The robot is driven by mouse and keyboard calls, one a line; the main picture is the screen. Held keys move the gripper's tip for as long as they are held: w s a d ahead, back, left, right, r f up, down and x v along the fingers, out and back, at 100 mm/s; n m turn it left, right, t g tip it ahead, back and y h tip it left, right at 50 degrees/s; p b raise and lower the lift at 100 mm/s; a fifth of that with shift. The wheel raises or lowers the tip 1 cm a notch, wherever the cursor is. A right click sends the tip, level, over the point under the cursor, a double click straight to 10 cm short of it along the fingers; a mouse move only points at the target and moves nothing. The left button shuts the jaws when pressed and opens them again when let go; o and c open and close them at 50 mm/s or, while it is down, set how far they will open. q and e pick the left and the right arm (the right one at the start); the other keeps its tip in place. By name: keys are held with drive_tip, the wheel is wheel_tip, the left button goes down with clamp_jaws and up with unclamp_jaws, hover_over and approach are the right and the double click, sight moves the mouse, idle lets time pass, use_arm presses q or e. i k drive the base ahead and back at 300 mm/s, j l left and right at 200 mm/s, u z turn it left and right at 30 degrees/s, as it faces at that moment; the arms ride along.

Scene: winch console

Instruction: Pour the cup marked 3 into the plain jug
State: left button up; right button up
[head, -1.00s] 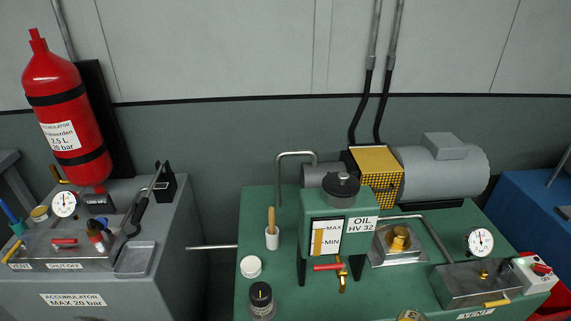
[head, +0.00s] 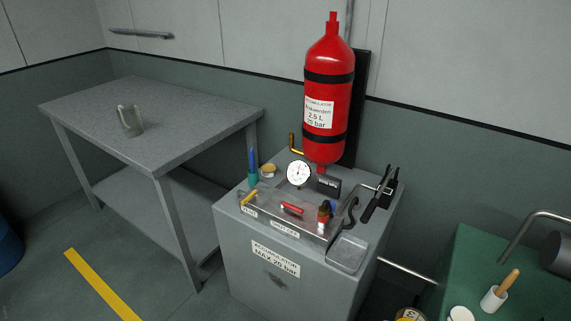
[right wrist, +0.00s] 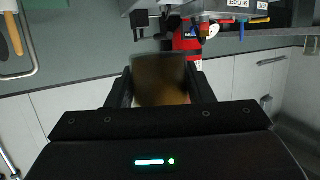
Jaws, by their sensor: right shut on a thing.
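My right gripper (right wrist: 160,95) is shut on a brown, dark-looking cup (right wrist: 160,78), which sits between its two black fingers. No mark 3 can be read on the cup. In the head view a small round rim with amber inside (head: 410,315) shows at the bottom edge, probably the held cup; most of it is cut off. A greyish jug (head: 131,121) stands on the grey table at the left, and I see no label on it. The held cup is well away from the jug. My left gripper is not in view.
The grey table (head: 190,95) is otherwise bare. A grey accumulator cabinet (head: 240,265) with a red cylinder (head: 328,90), gauge (head: 298,173) and levers stands right of it. A green console (head: 460,270) is at the far right. Open floor with a yellow stripe (head: 100,284) lies front left.

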sight(128, 115)
drive_tip(key=i+j+u, duration=0.2)
drive_tip(key=j, duration=0.3)
drive_tip(key=i+j+u, duration=0.25)
drive_tip(key=j, duration=0.2)
drive_tip(key=i+j+u, duration=0.2)
drive_tip(key=i+j, duration=0.75)
drive_tip(key=j, duration=0.2)
drive_tip(key=i+j, duration=0.65)
drive_tip(key=k+j+u, duration=0.05)
drive_tip(key=j, duration=0.1)
